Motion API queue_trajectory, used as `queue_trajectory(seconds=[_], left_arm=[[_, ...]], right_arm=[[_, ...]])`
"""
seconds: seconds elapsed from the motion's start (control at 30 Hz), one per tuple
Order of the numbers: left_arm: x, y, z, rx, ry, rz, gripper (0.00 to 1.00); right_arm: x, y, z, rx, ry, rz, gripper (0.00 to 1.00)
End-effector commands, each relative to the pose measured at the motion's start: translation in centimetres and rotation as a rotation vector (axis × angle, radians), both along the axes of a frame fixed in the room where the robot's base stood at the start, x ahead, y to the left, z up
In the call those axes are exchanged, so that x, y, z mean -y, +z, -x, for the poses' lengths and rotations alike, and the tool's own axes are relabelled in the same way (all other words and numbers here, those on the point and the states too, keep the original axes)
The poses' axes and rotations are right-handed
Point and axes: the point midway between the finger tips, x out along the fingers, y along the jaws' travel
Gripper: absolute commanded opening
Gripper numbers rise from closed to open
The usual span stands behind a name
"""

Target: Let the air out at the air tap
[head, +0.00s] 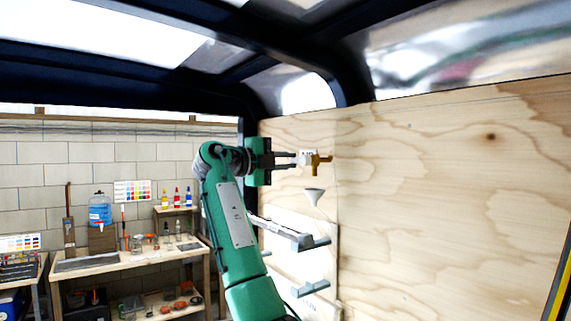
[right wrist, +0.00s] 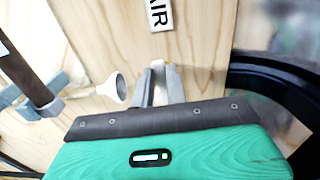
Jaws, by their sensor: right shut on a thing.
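The brass air tap (head: 321,159) sticks out from the plywood wall, beside a small white label. In the right wrist view the label (right wrist: 159,15) reads "AIR". My right gripper (head: 297,158) reaches to the tap from the left, its fingertips at the tap's near end. In the right wrist view its two fingers (right wrist: 158,82) are close together, shut on the tap; they hide most of it. How the tap's handle is turned cannot be told. My left gripper is in neither view.
A white funnel (head: 313,196) sits on the wall just below the tap, close to my fingers. Grey brackets (head: 311,288) stick out lower down. A dark frame (head: 344,85) runs overhead. A wooden workbench (head: 120,262) with bottles and tools stands at the left.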

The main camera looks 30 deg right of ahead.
Motion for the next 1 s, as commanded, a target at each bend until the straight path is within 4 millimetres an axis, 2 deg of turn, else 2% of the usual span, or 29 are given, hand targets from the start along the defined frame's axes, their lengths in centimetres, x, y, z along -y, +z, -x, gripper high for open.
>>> queue_trajectory(seconds=[0.57, 0.6, 0.7, 1.0], left_arm=[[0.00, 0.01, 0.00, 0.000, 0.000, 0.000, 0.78], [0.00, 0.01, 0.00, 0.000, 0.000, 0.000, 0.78], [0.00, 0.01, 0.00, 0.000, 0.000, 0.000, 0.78], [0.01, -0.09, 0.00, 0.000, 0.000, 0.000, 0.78]], right_arm=[[0.01, 0.09, 0.02, 0.035, 0.000, -0.004, 0.00], [0.01, 0.08, 0.02, 0.035, 0.000, -0.004, 0.19], [0.01, 0.08, 0.02, 0.034, 0.000, -0.004, 0.36], [-0.14, 0.03, 0.00, 0.033, 0.000, -0.004, 0.36]])
